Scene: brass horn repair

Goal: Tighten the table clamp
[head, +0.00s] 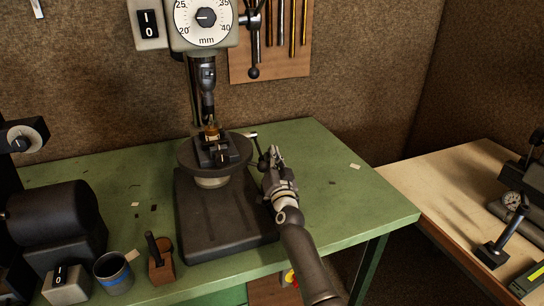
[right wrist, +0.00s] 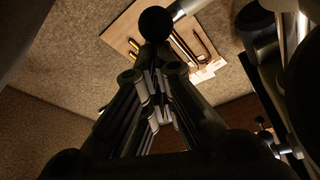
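The drill press stands on the green bench, with its round table (head: 184,158) bearing a small dark vise (head: 222,151) and a brass-coloured part (head: 212,131). A light metal rod (head: 252,134) shows at the table's right edge and seems to be the clamp lever. My right gripper (head: 271,154) is just right of the table, close to this rod. In the right wrist view its fingers (right wrist: 152,75) look close together, with nothing clearly between them. A black ball knob (right wrist: 155,23) on a metal rod shows just beyond the fingertips; contact cannot be told. My left gripper is out of view.
The press's feed handle knob (head: 253,73) hangs above, before the wooden tool board (head: 270,66). A cup (head: 113,273) and a small wooden block (head: 161,268) stand at the front left. The green bench (head: 345,200) is mostly clear on the right.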

